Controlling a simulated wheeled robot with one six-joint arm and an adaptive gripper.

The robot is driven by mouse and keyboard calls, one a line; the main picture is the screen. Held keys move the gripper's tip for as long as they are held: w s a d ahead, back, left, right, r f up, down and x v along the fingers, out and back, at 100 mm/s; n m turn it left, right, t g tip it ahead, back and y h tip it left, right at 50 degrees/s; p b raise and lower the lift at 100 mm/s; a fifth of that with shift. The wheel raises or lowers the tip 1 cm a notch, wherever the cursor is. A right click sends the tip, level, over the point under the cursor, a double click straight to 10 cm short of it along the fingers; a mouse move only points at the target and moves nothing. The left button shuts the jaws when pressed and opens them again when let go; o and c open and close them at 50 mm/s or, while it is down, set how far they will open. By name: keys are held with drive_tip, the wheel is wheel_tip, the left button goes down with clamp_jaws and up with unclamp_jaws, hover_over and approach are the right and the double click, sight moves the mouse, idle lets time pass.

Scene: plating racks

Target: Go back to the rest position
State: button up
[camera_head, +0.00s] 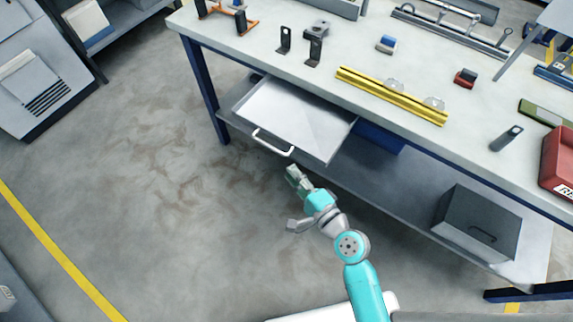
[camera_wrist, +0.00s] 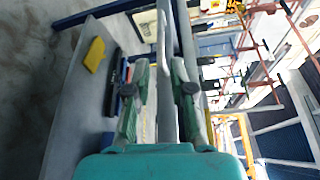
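My gripper (camera_head: 296,176) is in front of the workbench, a little below and to the right of the open drawer's white handle (camera_head: 272,145) in the head view. It appears apart from the handle. In the wrist view my gripper's two fingers (camera_wrist: 160,72) stand apart with a gap between them. A pale strip shows through that gap, and I see nothing held. The drawer (camera_head: 300,115) is pulled out under the bench top and looks empty.
The workbench top (camera_head: 330,45) carries brackets, a yellow rail (camera_head: 390,95), small blocks and a red bin (camera_head: 558,165). A grey metal box (camera_head: 478,222) stands on the lower shelf. The floor to the left is clear, with a yellow line (camera_head: 60,255).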

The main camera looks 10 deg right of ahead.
drive_tip(key=shift+s+d, duration=0.2)
drive_tip(key=shift+s, duration=0.25)
idle(0.3)
drive_tip(key=s+d+f+n+h, duration=0.1)
drive_tip(key=s+d+n+h, duration=0.2)
drive_tip(key=s, duration=0.6)
drive_tip(key=s+d+f+n+h, duration=0.2)
drive_tip(key=s+d+n, duration=0.15)
drive_tip(key=s, duration=0.55)
drive_tip(key=s+d+r+n+h, duration=0.1)
drive_tip(key=s+d+r+n, duration=0.1)
drive_tip(key=s+r+n, duration=0.7)
drive_tip(key=s, duration=0.4)
drive_tip(key=shift+r+g+h, duration=0.15)
drive_tip(key=shift+g+h, duration=0.15)
drive_tip(key=shift+g, duration=0.1)
